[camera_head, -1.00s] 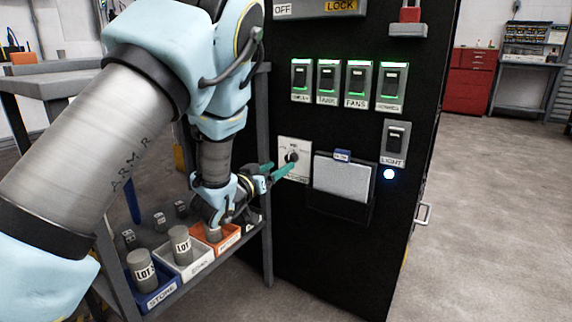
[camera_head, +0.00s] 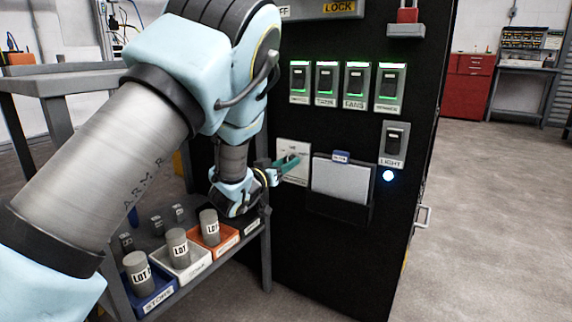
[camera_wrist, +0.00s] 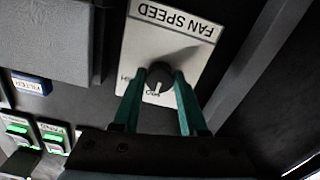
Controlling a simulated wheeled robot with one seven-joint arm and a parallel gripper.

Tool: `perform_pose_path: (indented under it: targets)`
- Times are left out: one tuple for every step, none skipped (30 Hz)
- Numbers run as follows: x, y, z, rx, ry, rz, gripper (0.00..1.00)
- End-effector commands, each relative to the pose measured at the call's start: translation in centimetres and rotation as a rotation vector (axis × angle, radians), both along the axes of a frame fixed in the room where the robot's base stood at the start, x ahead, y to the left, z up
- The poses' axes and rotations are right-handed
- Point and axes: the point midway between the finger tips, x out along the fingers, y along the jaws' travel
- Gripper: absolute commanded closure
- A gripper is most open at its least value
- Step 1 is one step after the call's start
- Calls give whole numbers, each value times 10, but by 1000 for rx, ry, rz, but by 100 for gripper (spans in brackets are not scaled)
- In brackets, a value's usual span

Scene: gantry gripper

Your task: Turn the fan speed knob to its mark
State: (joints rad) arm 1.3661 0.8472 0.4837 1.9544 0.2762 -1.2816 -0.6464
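The fan speed knob (camera_wrist: 159,77) is a dark round knob with a white pointer line, on a light plate (camera_wrist: 183,50) lettered FAN SPEED, upside down in the wrist view. The pointer line points toward the bottom of that view, near a small label partly hidden; the target mark is not clear. My gripper (camera_wrist: 160,75) has its two teal fingers on either side of the knob, with the tips seeming to touch it. In the head view my gripper (camera_head: 289,161) is at the plate (camera_head: 293,178) and its fingers hide most of the knob.
A document holder (camera_head: 340,205) is right of the plate on the black cabinet. Lit switches (camera_head: 357,84) sit above, and a LIGHT switch (camera_head: 395,143) to the right. A shelf with labelled bins (camera_head: 195,262) and grey cylinders (camera_head: 137,272) stands below left.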

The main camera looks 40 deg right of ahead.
Motion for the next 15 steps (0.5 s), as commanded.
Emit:
perform_pose_path:
  targets:
    - [0,0,0,0,0,0,64]
    - [0,0,0,0,0,0,68]
    - [0,0,0,0,0,0,72]
    - [0,0,0,0,0,0,76]
    - [0,0,0,0,0,0,79]
    - [0,0,0,0,0,0,83]
    - [0,0,0,0,0,0,87]
    - [0,0,0,0,0,0,90]
    - [0,0,0,0,0,0,95]
    - [0,0,0,0,0,0,98]
    - [0,0,0,0,0,0,100]
    - [0,0,0,0,0,0,100]
    - [0,0,0,0,0,0,100]
    - [0,0,0,0,0,0,100]
    - [0,0,0,0,0,0,100]
